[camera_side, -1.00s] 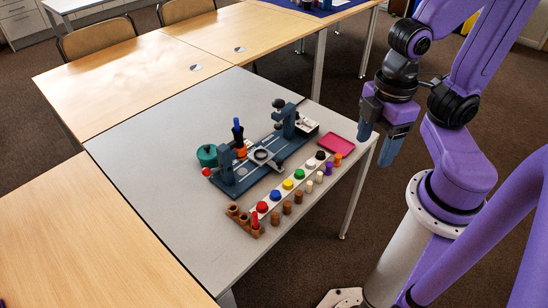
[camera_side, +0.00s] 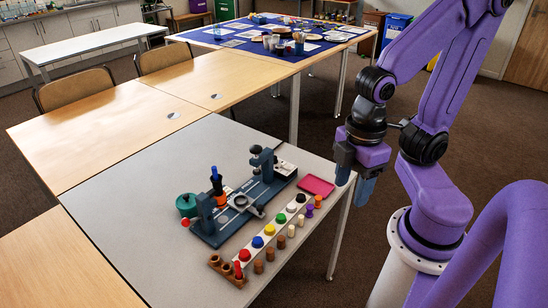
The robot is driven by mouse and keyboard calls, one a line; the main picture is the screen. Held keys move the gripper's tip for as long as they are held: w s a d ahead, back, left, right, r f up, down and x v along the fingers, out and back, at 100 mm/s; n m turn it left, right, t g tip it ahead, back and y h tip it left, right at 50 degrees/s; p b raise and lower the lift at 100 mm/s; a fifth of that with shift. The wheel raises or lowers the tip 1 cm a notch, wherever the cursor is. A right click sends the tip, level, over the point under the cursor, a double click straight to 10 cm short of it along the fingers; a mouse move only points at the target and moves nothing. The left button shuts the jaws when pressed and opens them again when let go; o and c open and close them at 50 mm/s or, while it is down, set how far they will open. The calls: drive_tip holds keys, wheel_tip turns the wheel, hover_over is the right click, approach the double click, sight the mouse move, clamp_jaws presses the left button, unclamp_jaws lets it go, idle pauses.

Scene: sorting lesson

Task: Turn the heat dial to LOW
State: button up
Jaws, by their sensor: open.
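A dark blue apparatus (camera_side: 217,240) stands on the grey table, with two upright posts, a ring-shaped part (camera_side: 241,201) in the middle and a small white panel (camera_side: 285,168) at its far right end. I cannot tell which part is the heat dial, and no LOW mark is readable at this size. My gripper (camera_side: 355,183) hangs past the table's right edge, to the right of the apparatus and apart from it. Its two blue fingers point down, spread and empty.
A white strip with coloured knobs (camera_side: 257,242) lies in front of the apparatus, with wooden and coloured pegs beside it. A brown peg holder (camera_side: 226,270) is at its near end. A pink tray (camera_side: 316,186) lies near the right edge. The grey table (camera_side: 130,210) is clear at left.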

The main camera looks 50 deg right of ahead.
drive_tip(key=w+a+m, duration=0.2)
drive_tip(key=w+m, duration=0.9)
drive_tip(key=m+t+y, duration=0.3)
drive_tip(key=m, duration=2.6)
hover_over(275, 157)
drive_tip(key=s+d, duration=0.5)
wheel_tip(275, 157, down, 10)
drive_tip(key=x, duration=1.7)
drive_tip(key=shift+w+f, duration=0.15)
drive_tip(key=shift+f, duration=0.1)
drive_tip(key=shift+n, duration=0.3)
drive_tip(key=c, duration=1)
